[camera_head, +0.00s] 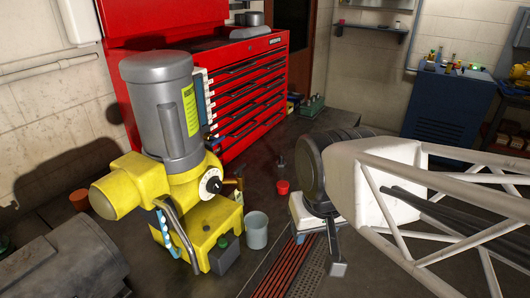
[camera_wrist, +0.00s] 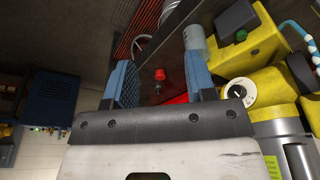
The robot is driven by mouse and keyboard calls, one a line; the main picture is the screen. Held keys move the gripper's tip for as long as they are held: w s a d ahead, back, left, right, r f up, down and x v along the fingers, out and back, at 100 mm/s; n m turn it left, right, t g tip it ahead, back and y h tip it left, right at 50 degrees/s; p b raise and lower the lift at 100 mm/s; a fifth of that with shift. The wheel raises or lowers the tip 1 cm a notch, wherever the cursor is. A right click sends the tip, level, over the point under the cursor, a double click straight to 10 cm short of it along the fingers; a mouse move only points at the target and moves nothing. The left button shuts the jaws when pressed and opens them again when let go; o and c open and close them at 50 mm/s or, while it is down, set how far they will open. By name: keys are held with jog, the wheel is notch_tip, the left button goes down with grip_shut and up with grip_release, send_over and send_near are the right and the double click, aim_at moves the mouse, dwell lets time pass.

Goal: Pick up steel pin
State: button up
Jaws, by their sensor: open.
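A small grey upright piece that looks like the steel pin (camera_head: 281,162) stands on the dark floor behind a red cup (camera_head: 282,186) in the head view. In the wrist view the likely pin (camera_wrist: 157,88) is small and dark, just below the red cup (camera_wrist: 160,74). My gripper (camera_wrist: 158,62) is open, with nothing between its two blue fingers; the cup and pin show in the gap but lie farther off. In the head view my gripper (camera_head: 320,253) is to the right of and nearer than the cup and pin, apart from both.
A yellow machine with a grey motor (camera_head: 162,105) stands left, with a pale bucket (camera_head: 256,230) beside it. A red tool chest (camera_head: 250,92) is behind. A slotted floor grate (camera_head: 290,268) lies in front. A blue cabinet (camera_head: 452,108) stands at the back right. Floor around the pin looks clear.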

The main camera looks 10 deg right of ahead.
jog(key=w+f+m+g+y, duration=0.1)
jog(key=w+m+y, duration=0.45)
jog(key=w, duration=0.85)
jog(key=m+t+y, duration=0.6)
jog(key=m+t, duration=0.1)
jog(key=m, duration=1.3)
send_near(281, 160)
jog(key=shift+w+a+r+h, duration=0.25)
jog(key=shift+w+a, duration=0.2)
jog(key=shift+w, duration=0.3)
jog(key=shift+x, duration=1.35)
jog(key=shift+x, duration=2.6)
